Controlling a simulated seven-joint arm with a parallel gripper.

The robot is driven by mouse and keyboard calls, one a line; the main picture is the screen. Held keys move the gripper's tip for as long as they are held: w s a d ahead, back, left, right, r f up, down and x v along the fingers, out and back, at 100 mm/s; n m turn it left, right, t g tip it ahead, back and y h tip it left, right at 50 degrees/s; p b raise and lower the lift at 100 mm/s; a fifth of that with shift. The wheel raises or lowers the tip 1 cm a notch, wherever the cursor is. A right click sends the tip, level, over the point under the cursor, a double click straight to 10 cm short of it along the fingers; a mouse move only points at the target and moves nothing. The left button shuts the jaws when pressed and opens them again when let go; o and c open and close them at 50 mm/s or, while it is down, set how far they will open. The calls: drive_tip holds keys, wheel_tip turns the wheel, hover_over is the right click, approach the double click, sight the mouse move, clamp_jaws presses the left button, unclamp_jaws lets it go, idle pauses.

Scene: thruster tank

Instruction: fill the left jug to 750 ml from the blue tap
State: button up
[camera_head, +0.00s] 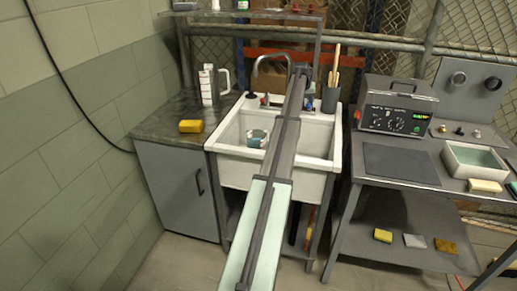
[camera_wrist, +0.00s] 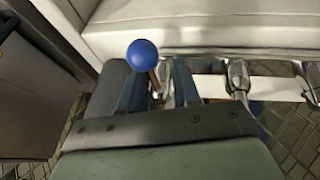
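A tall white jug (camera_head: 207,86) with dark marks and a handle on its right stands on the counter left of the sink; its contents cannot be seen. A small round white-and-teal vessel (camera_head: 257,138) sits in the white sink (camera_head: 228,138), partly behind my arm. The grey curved spout (camera_head: 262,62) rises at the sink's back. A blue ball knob (camera_wrist: 142,53) on a thin stem shows in the wrist view. My gripper (camera_wrist: 160,82) has its fingers apart, one on each side of the stem, with a gap at the right finger. In the head view my arm hides part of the taps.
A dark holder (camera_head: 330,98) with wooden utensils stands at the sink's back right. A control box (camera_head: 397,105) and a shallow tray (camera_head: 474,160) stand on the right bench. A shelf rail crosses above the sink.

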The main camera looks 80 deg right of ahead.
drive_tip(key=shift+o, duration=1.1)
drive_tip(key=shift+s, duration=0.1)
drive_tip(key=s+d+r+v, duration=0.1)
drive_tip(key=d+v, duration=0.1)
drive_tip(key=v, duration=1.7)
drive_tip(key=shift+w+r, duration=0.1)
drive_tip(key=shift+r, duration=0.05)
